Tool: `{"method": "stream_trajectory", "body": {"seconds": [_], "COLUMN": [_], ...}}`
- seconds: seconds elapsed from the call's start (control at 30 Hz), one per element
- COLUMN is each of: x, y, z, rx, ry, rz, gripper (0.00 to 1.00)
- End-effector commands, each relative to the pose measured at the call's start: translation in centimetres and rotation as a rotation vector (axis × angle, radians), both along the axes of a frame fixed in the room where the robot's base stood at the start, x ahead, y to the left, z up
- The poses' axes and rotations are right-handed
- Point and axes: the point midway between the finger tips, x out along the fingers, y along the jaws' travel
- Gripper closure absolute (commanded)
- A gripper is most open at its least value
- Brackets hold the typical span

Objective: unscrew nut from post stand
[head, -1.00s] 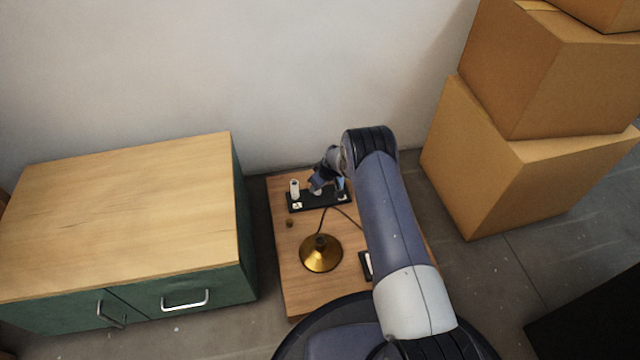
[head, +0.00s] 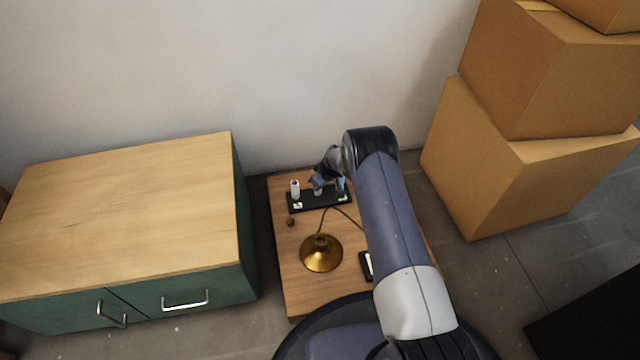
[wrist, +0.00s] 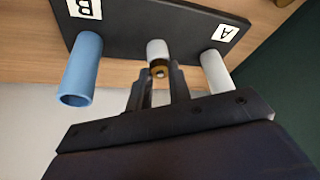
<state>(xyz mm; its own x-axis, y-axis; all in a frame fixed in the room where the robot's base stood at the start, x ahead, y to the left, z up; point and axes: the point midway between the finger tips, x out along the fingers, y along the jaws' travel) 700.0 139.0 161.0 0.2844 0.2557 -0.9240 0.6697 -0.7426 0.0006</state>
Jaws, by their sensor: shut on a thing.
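The post stand (wrist: 185,20) is a black plate with labels A and B. It bears a white tube (wrist: 216,72) near A, a blue tube (wrist: 80,72) near B and a short white post (wrist: 157,48) between them. My gripper (wrist: 160,72) is shut on the small brass nut (wrist: 159,67), in line with the short post's end. I cannot tell whether the nut still touches the post. In the head view my gripper (head: 317,182) is over the middle of the stand (head: 304,204); the nut is too small to make out there.
The stand is on a low wooden table (head: 292,285) by the wall. A brass lamp base (head: 321,257) with a cord, a small brown knob (head: 290,223) and a black-framed piece (head: 366,266) lie nearer. A green cabinet (head: 195,285) is left; cardboard boxes (head: 500,165) are right.

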Motion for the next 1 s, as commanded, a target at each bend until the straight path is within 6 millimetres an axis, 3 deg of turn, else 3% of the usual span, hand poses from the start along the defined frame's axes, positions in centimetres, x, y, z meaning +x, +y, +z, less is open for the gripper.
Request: {"method": "stream_trajectory", "body": {"seconds": [0.6, 0.97, 1.0], "x": [0.65, 0.64, 0.64], "y": [-0.3, -0.33, -0.33], "z": [0.01, 0.09, 0.09], "rx": [0.001, 0.001, 0.001], "ry": [-0.001, 0.0, 0.0], "rz": [0.625, 0.692, 0.692], "gripper": [1.0, 1.0, 0.79]}}
